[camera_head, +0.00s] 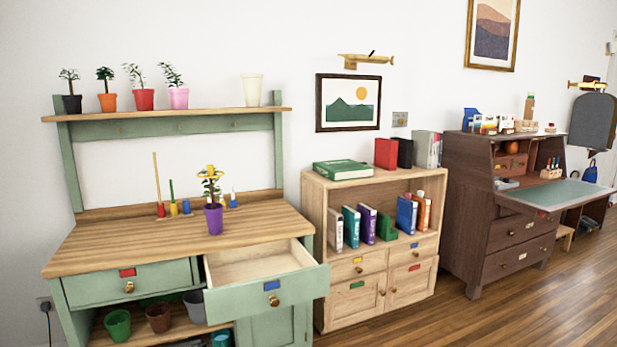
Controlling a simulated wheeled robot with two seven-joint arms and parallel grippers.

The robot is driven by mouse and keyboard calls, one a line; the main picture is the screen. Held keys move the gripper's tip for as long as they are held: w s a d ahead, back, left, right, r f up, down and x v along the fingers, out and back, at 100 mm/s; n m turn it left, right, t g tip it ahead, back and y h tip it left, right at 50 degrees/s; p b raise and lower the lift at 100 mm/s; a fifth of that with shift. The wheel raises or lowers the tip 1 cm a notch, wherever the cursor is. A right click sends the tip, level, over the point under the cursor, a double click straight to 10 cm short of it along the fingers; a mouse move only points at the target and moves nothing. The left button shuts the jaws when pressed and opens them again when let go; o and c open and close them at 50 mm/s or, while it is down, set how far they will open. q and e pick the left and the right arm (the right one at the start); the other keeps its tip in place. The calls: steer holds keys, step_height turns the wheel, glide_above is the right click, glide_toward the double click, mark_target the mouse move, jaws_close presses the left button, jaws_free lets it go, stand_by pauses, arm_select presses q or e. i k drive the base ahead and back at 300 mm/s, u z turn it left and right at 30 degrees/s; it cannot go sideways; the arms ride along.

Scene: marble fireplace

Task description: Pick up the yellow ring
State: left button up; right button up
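A yellow ring-like shape (210,171) shows among the leaves at the top of a small plant. The plant stands in a purple pot (213,219) on the wooden top of the green potting bench (140,240). It is too small to tell if the ring is around the stem or resting on the leaves. Neither of my grippers is in view.
The bench's right drawer (265,295) is pulled open. Several coloured pegs and tools (173,208) stand behind the purple pot. Potted plants line the shelf (170,114) above. A bookcase (372,240) and a dark desk (510,235) stand to the right. Wooden floor (480,310) is clear in front.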

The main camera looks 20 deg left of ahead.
mark_target(210, 167)
steer(key=u, duration=0.05)
steer(key=i, duration=1.15)
steer(key=u, duration=0.5)
